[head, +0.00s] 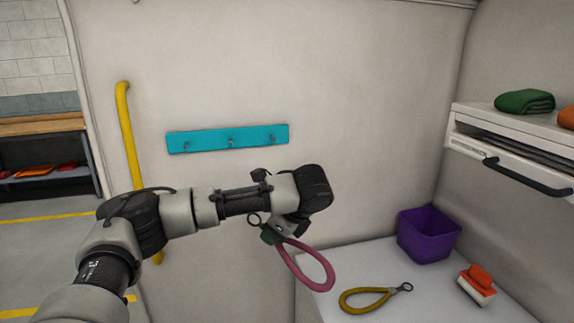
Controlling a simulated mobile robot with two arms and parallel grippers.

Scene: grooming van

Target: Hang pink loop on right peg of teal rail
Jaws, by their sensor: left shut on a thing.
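The teal rail (210,139) is fixed to the van wall and carries three small pegs. Its right peg (273,138) is bare, and the other pegs look bare too. My left gripper (276,233) is below and to the right of the rail, shut on the pink loop (312,266). The loop slants down to the right from the gripper, with a dark ring showing at its upper left end. The fingertips are partly hidden by the wrist and the loop's green end. My right gripper is not in view.
A white counter (337,262) at lower right bears a yellow loop (362,299), a purple bin (429,234) and an orange brush (478,285). A shelf with a handled drawer (515,165) holds a green towel (525,101). A yellow grab bar (129,140) stands left of the rail.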

